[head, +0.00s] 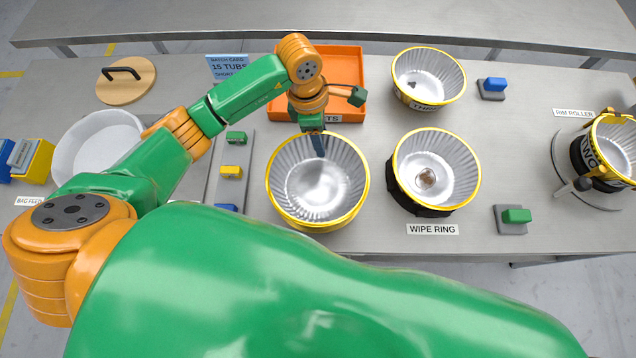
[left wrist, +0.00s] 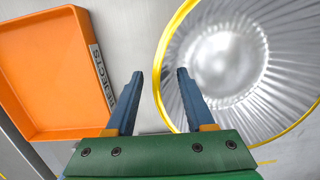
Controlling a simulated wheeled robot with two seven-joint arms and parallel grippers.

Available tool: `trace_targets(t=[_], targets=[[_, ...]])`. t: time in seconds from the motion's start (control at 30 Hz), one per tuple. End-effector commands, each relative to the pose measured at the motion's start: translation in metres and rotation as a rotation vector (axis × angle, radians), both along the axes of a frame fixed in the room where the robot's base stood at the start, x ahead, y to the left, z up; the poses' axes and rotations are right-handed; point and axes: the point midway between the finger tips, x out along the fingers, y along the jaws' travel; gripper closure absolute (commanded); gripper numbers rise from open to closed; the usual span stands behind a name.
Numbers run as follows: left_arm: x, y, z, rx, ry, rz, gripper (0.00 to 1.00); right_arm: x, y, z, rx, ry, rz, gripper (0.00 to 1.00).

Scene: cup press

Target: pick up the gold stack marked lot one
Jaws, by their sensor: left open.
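A gold-rimmed, silvery fluted stack of tubs (head: 318,210) stands at the middle of the table. No lot mark is readable on it. My left gripper (head: 318,146) is over its far rim, open and empty. In the left wrist view, the open fingers (left wrist: 159,80) appear on either side of the gold rim of the stack (left wrist: 240,65), with the right finger over the inside. I cannot tell how far the fingertips are above the rim. My right gripper is not in view.
An orange rejects tray (head: 345,75) lies behind the gripper. A gold-rimmed stack (head: 440,150) sits in the wipe ring, another (head: 428,70) marked THREE stands behind it, and one marked TWO (head: 615,150) is at the rim roller. A white bowl (head: 95,150) is left.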

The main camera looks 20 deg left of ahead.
Motion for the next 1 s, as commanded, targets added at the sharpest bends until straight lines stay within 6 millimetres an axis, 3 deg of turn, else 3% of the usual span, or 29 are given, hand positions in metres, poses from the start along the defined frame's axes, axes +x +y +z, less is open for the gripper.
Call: trace_targets(t=[0.07, 0.1, 0.3, 1.0], targets=[[0.0000, -0.0001, -0.0001, 0.000, 0.000, 0.000, 0.46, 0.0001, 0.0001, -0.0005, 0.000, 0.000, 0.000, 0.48], [0.0000, -0.0001, -0.0001, -0.001, 0.000, 0.000, 0.52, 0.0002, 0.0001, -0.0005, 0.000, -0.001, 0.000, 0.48], [0.0000, -0.0003, 0.0001, -0.001, 0.001, 0.000, 1.00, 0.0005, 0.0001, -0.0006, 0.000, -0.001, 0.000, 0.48], [0.0001, -0.0004, 0.0003, -0.002, 0.000, 0.000, 1.00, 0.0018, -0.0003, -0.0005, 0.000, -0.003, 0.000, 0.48]])
